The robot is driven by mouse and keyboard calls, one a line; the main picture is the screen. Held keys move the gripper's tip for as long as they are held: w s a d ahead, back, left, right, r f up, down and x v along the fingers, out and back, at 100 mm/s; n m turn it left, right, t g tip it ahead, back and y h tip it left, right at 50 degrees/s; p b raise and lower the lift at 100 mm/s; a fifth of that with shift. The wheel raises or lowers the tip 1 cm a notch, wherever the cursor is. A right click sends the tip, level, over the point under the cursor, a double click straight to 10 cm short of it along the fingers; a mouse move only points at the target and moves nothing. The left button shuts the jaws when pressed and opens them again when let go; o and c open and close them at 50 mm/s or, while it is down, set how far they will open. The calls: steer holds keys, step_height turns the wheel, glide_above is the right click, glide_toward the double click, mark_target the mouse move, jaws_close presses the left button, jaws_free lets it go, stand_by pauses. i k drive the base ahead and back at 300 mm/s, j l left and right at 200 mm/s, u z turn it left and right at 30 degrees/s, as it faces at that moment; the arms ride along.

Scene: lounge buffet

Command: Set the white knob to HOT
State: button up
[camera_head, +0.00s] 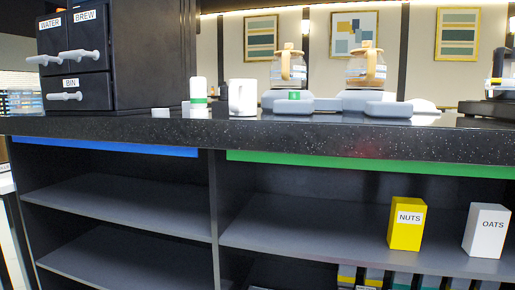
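I cannot make out a white knob or a HOT label in this view. A black cabinet (150,60) stands on the counter at the left, with doors labelled WATER and BREW and a drawer labelled BIN; pale bar handles (78,57) are on their fronts. Two glass carafes (288,68) (366,67) stand on pale grey bases (318,103) towards the middle right. Low pale grey pieces lie in front of them, and any dial there is too small to tell. My gripper is not in view.
The dark speckled counter (300,136) runs across the view. A white mug (242,97), a white-and-green container (198,97) and a small white block (160,113) stand on it. Below, shelves hold a yellow NUTS box (406,236) and a white OATS box (487,242).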

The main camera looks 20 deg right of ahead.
mark_target(386, 97)
steer(key=k+l, duration=0.25)
steer(key=l, duration=0.2)
steer(key=k+l, duration=0.3)
steer(key=l, duration=0.15)
steer(key=k+l, duration=0.25)
steer(key=l, duration=0.2)
steer(key=i+u, duration=0.1)
steer(key=i, duration=0.95)
steer(key=k+j, duration=0.25)
steer(key=i+l, duration=0.2)
